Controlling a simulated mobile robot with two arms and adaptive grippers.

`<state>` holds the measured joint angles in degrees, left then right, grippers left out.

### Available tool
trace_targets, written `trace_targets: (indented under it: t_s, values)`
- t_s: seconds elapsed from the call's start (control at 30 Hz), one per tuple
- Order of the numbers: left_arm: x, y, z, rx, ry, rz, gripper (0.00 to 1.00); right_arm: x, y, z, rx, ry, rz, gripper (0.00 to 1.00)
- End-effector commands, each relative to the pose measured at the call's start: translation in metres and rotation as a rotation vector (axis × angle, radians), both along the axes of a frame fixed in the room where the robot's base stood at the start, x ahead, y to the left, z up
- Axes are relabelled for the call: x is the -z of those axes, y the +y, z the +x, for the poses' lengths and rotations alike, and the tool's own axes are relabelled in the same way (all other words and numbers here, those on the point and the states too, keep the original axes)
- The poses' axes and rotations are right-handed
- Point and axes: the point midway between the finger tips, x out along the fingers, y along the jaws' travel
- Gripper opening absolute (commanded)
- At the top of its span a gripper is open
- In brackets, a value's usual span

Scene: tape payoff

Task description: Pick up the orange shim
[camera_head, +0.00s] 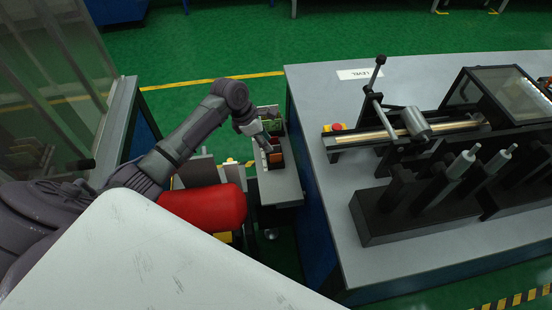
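My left arm reaches in from the left, and its gripper (266,141) points down at a small dark holder on a narrow grey stand (281,190). The holder has a greenish item toward its far end and a small orange-red piece (275,160) toward its near end, which may be the orange shim. The fingers are at or just above the holder, beside the orange-red piece. The view is too small to tell whether they touch anything or are open. My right gripper is not in view.
A large grey table (320,110) stands right of the stand, bearing a black rail fixture (400,135) and a black block with upright handles (400,220). A red rounded object (205,205) is left of the stand. A glass-panelled cabinet (60,60) stands far left.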

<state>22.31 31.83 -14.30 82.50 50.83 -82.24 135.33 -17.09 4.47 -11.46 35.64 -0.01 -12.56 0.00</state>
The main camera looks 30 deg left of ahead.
Motion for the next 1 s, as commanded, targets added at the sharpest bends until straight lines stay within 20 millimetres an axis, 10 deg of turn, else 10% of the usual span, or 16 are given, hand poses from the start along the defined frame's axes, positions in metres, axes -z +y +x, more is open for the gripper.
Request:
trace_targets:
  t_s: [0.7, 1.0]
  values:
    - [0.084, -0.020, 0.026, 0.002, -0.001, 0.002, 0.34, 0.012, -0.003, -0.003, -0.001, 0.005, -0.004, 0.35]
    - [0.088, -0.022, 0.027, 0.003, -0.003, 0.003, 0.34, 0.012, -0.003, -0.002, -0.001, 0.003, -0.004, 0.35]
